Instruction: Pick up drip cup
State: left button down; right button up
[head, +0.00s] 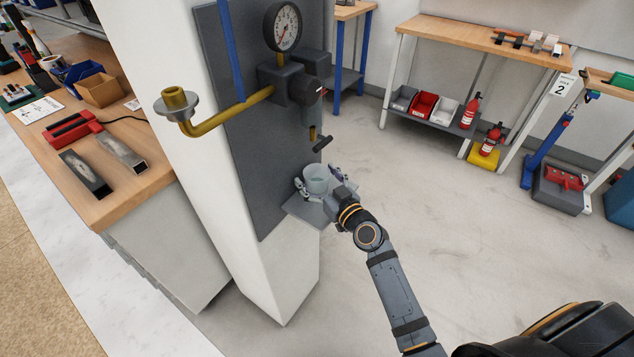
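The drip cup (316,184) is a small pale, translucent cup. It stands upright on a small grey shelf (303,209) low on the dark panel (262,130) of the white pillar. My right gripper (316,177) reaches in from the lower right, with one finger on each side of the cup. The fingers are spread and look slightly wider than the cup; contact is hard to tell at this size. The near side of the cup is partly hidden by the gripper. My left gripper is not in view.
Above the cup, a valve with a short spout and dark handle (322,144) juts from the panel, under a pressure gauge (283,26). A brass pipe with a round funnel (177,103) sticks out left. A wooden workbench (140,184) stands left.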

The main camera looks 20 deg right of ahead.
jog(key=c, duration=1.2)
jog(key=shift+o, duration=0.2)
jog(key=shift+r, duration=0.1)
jog(key=shift+s+d+r, duration=0.1)
jog(key=shift+r, duration=0.2)
notch_tip(320, 180, up, 7)
jog(key=p, duration=0.2)
jog(key=shift+p, duration=0.35)
jog(key=s+d+p, duration=0.9)
jog(key=s+d, duration=0.3)
jog(key=s, duration=0.3)
jog(key=shift+s+f+p, duration=0.25)
jog(key=shift+f+p, duration=0.1)
jog(key=shift+f, duration=0.05)
